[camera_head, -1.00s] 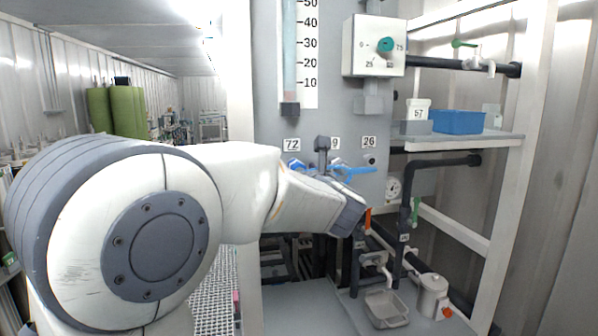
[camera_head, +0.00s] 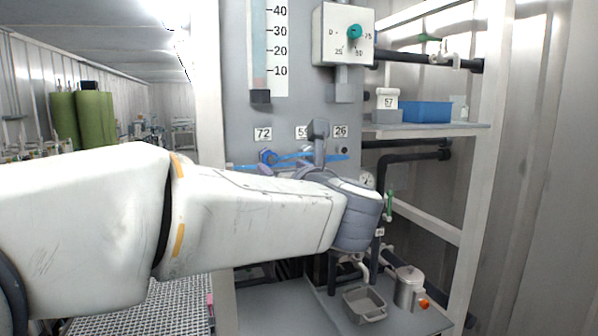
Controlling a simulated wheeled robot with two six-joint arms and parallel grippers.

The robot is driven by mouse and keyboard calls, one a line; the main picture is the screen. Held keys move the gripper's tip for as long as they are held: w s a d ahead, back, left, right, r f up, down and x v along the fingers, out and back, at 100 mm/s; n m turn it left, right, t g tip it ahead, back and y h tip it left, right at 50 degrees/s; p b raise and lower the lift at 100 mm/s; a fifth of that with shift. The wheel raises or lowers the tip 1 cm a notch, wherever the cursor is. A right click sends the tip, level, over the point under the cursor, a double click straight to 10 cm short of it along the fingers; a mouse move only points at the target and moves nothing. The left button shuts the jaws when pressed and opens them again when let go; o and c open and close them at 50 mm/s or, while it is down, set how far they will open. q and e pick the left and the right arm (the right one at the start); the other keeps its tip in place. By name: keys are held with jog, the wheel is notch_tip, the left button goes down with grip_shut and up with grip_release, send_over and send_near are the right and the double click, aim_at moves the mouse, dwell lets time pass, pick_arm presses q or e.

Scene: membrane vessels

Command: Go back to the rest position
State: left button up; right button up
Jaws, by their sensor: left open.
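My left arm comes in from the left and reaches across the front of the grey panel (camera_head: 235,110). The left gripper (camera_head: 316,148) is at its far end, in front of the panel near labels 59 and 26, mostly hidden behind my own wrist. It is open, and I see nothing held in it. Blue valve handles (camera_head: 268,157) sit under the number labels, close behind the gripper. My arm partly covers them, and I cannot tell whether the gripper touches them. My right gripper is not in view.
A control box with a green knob (camera_head: 354,31) is above right. A shelf (camera_head: 440,130) holds a blue bin (camera_head: 427,112) and a white container (camera_head: 387,98). Below are a grey tray (camera_head: 365,305) and a metal pot (camera_head: 408,287). A white frame post (camera_head: 477,170) stands at the right.

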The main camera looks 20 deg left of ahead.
pick_arm(q)
jog(key=w+d+f+m+t+h, duration=0.1)
jog(key=w+d+f+m+h, duration=0.2)
jog(key=f+m, duration=0.5)
jog(key=w+d+f+m+h, duration=0.15)
jog(key=f+m+h, duration=0.3)
jog(key=m, duration=0.75)
notch_tip(320, 180, down, 12)
jog(key=s+m+g+h, duration=0.3)
jog(key=m+g+h, duration=0.1)
jog(key=m, duration=0.6)
jog(key=s+a+f+m+g+y, duration=0.1)
jog(key=s+a+f+m+g, duration=0.2)
jog(key=s+f+m+g, duration=0.35)
jog(key=s+a+f+m+g, duration=0.3)
jog(key=s+f+m, duration=0.4)
jog(key=s+f, duration=0.25)
jog(key=s+d+r+m+g, duration=0.1)
jog(key=s+d+r+m, duration=0.2)
jog(key=s+d, duration=0.4)
jog(key=s+d+r+m+g, duration=0.1)
jog(key=s+d+r+m, duration=0.3)
jog(key=s+d, duration=0.3)
jog(key=shift+s+h, duration=0.2)
jog(key=shift+h, duration=0.25)
